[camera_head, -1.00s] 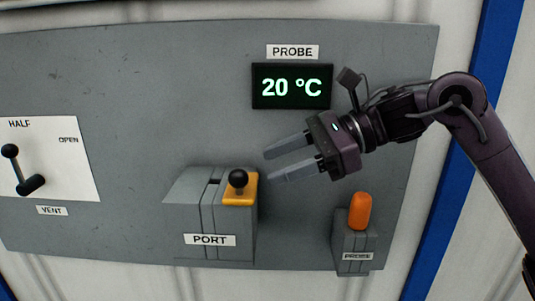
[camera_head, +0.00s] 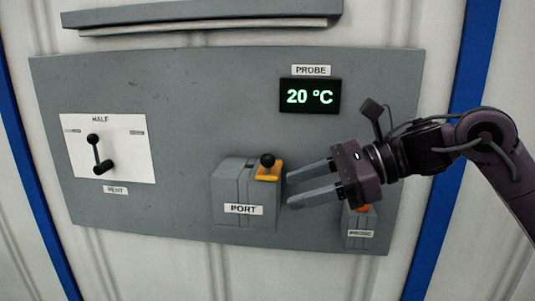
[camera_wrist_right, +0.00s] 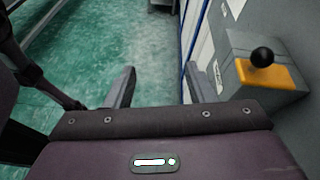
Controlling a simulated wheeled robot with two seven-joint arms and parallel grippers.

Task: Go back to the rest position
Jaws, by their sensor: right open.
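My right gripper (camera_head: 312,184) is open and empty, its two fingers pointing left, in front of the grey panel (camera_head: 190,80). Its fingertips are just right of the PORT box (camera_head: 232,190), which has a yellow plate and a black ball knob (camera_head: 267,160). The knob also shows at the right of the right wrist view (camera_wrist_right: 262,57). The orange probe (camera_head: 364,207) in its PROBE holder (camera_head: 359,228) is mostly hidden behind my right gripper. My left gripper is not in view.
The display (camera_head: 310,96) reads 20 °C. A white VENT plate (camera_head: 130,135) with a black lever (camera_head: 98,155) is at the left of the panel. A grey ledge (camera_head: 200,20) runs above. The right wrist view shows open green floor (camera_wrist_right: 75,50).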

